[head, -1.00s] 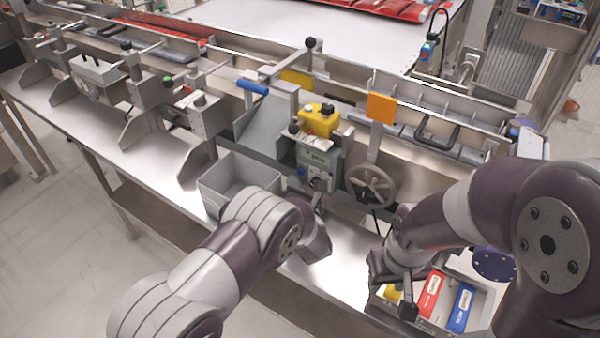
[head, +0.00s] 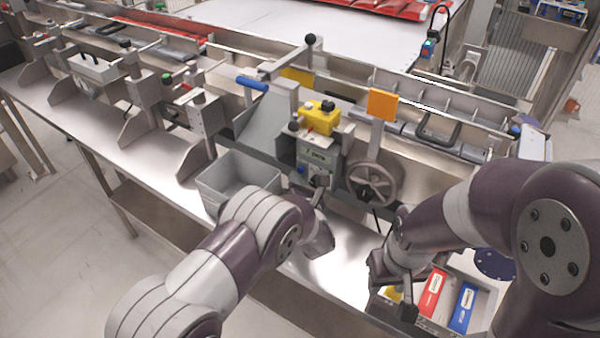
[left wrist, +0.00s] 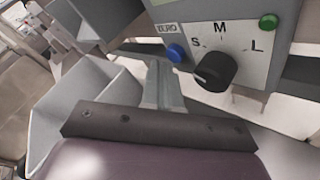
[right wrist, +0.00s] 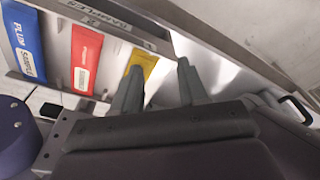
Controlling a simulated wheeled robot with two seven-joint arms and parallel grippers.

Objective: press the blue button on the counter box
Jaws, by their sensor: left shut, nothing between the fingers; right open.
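The counter box (head: 318,158) is a grey box with a small display at the middle of the bench. In the left wrist view, its face shows a blue button (left wrist: 176,53) under a ZERO label, a black dial (left wrist: 215,72) marked S, M, L, and a green button (left wrist: 268,21). My left gripper (left wrist: 160,82) is shut and empty. Its fingertips appear just below and left of the blue button; I cannot tell whether they touch it. In the head view, the left gripper (head: 320,190) is in front of the box. My right gripper (right wrist: 158,72) is open and empty.
A grey bin (head: 232,183) stands left of the box, close to my left gripper. A handwheel (head: 371,184) is to its right. A tray with yellow, red (head: 432,292) and blue (head: 463,307) packets lies by my right gripper. The bench top (head: 335,272) between the arms is clear.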

